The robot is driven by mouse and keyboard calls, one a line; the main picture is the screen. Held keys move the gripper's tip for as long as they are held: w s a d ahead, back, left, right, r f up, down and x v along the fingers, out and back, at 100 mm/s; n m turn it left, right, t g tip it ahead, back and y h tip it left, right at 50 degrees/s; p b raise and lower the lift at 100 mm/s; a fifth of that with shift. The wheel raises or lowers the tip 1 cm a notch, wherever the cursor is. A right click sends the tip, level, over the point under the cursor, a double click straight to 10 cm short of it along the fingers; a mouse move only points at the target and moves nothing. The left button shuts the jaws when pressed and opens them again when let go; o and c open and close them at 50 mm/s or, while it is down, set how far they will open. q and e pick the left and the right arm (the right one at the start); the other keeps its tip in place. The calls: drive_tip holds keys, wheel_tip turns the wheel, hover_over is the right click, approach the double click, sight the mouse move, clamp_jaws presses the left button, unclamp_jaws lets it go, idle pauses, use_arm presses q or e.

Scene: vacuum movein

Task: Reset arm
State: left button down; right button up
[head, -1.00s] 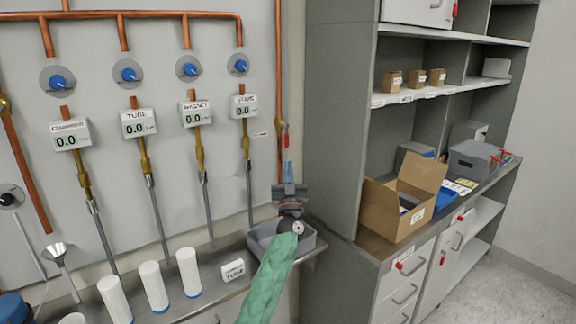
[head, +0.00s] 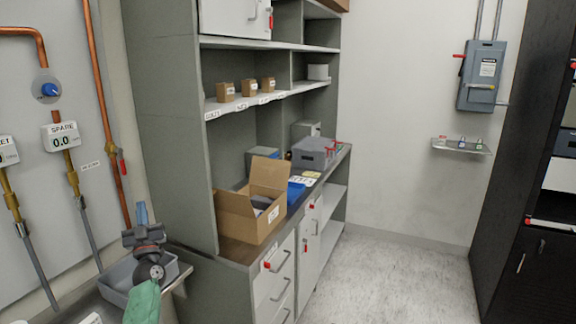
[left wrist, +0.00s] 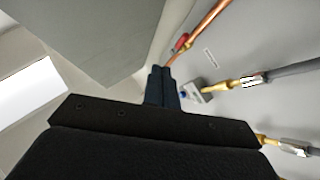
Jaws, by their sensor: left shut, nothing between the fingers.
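My left arm, in a green sleeve, comes up from the bottom of the head view. Its gripper (head: 142,213) points upward with the fingers together and nothing between them. It stands in front of a grey tray (head: 118,276) on the steel shelf by the wall. In the left wrist view the shut blue-black fingers (left wrist: 160,86) point toward the wall, with nothing held. My right gripper is in neither view.
A grey cabinet (head: 165,120) stands right of the gripper. An open cardboard box (head: 236,218) sits on its counter. The floor (head: 390,275) at the right is clear.

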use_arm(q)
drive_tip(key=w+d+f+m+g+h, duration=0.45)
drive_tip(key=d+f+m+h, duration=0.3)
drive_tip(key=d+h, duration=0.55)
drive_tip(key=s+d+f+g, duration=0.3)
drive_tip(key=s+f+g, duration=0.1)
drive_tip(key=f, duration=0.3)
drive_tip(key=s+d+f+g, duration=0.2)
drive_tip(key=s+f+g, duration=0.15)
drive_tip(key=f, duration=0.25)
drive_tip(key=s+d+f+g, duration=0.3)
drive_tip(key=s+f, duration=0.8)
drive_tip(key=s, duration=0.5)
drive_tip(key=s+d+f+g, duration=0.4)
drive_tip(key=s+f, duration=0.7)
drive_tip(key=s, duration=0.5)
drive_tip(key=s+d+f+g, duration=0.3)
drive_tip(key=s+f, duration=0.8)
drive_tip(key=s, duration=0.5)
drive_tip(key=shift+s+d+f+m+g+y, duration=0.3)
drive_tip(key=shift+d+m+y, duration=0.1)
drive_tip(key=shift+d, duration=0.25)
